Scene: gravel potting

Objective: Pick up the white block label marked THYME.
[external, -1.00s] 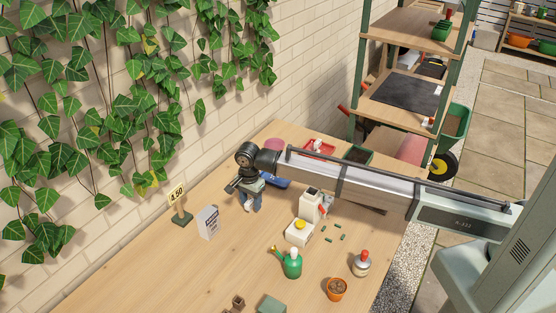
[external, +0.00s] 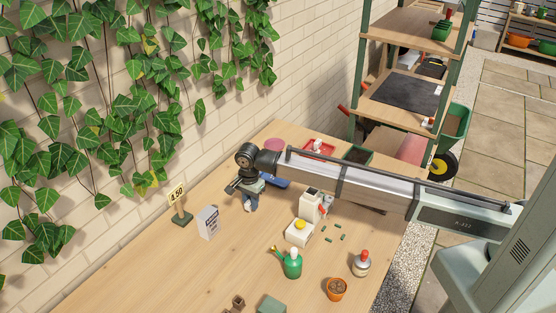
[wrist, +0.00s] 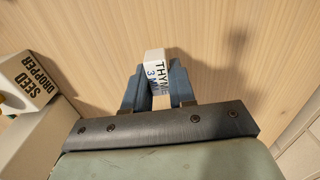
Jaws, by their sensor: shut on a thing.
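The white block label (wrist: 155,58) shows between the two blue fingers of my gripper (wrist: 156,82) in the wrist view, with "THYME" and a "3" printed in dark letters on its side. The fingers are shut on it, one on each side, and its far end stands out past the fingertips. The wooden table lies beyond it; I cannot tell whether the block touches the table. In the external view my gripper (external: 250,203) points down over the table near the wall side, and the block is too small and hidden to make out.
A white box marked SEED DROPPER (wrist: 27,80) stands to the left in the wrist view. In the external view a grey printed box (external: 208,222), a price sign (external: 179,205), a green spray bottle (external: 292,263) and a terracotta pot (external: 336,289) stand on the table (external: 180,270).

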